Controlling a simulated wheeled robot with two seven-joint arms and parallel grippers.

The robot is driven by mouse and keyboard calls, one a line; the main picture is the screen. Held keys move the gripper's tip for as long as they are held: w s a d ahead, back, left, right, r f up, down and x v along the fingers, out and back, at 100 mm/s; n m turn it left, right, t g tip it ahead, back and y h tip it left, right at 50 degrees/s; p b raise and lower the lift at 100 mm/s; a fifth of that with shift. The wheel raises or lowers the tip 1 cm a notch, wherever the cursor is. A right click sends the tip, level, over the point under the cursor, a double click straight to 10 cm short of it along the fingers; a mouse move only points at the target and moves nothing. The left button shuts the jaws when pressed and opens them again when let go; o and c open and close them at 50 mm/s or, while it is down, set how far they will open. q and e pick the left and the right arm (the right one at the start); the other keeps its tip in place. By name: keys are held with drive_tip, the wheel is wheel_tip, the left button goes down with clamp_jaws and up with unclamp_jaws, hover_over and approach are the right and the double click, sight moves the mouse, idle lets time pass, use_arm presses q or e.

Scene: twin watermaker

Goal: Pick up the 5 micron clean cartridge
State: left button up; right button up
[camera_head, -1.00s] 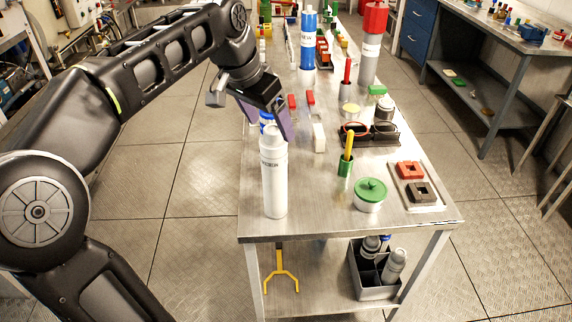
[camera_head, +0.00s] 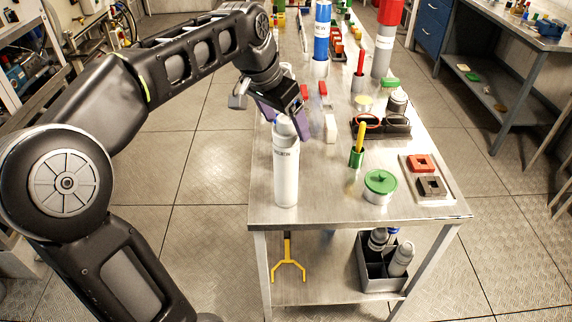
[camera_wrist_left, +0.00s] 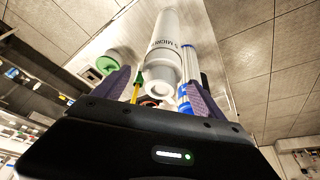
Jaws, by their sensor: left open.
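The 5 micron clean cartridge (camera_head: 285,172) is a white cylinder standing upright at the table's near left corner. Its narrower neck points up, and its label shows the word MICRON in the left wrist view (camera_wrist_left: 167,48). My left gripper (camera_head: 286,118) is open, with its purple fingers at the cartridge's top. In the left wrist view the neck lies between the two spread fingers (camera_wrist_left: 160,82), with a gap visible on each side. Whether either finger touches it is hard to tell. My right gripper is out of view.
A blue cartridge (camera_head: 322,32) and a red-topped grey one (camera_head: 385,42) stand further back. A green cup with a yellow tool (camera_head: 357,155), a green-lidded pot (camera_head: 379,188) and a tray of red and dark blocks (camera_head: 435,196) sit to the right. The near table edge is close.

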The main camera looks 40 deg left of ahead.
sight(286, 163)
use_arm(q)
drive_tip(key=x, duration=0.4)
drive_tip(key=shift+a+f, duration=0.1)
drive_tip(key=shift+f, duration=0.05)
idle(0.4)
clamp_jaws()
idle(0.7)
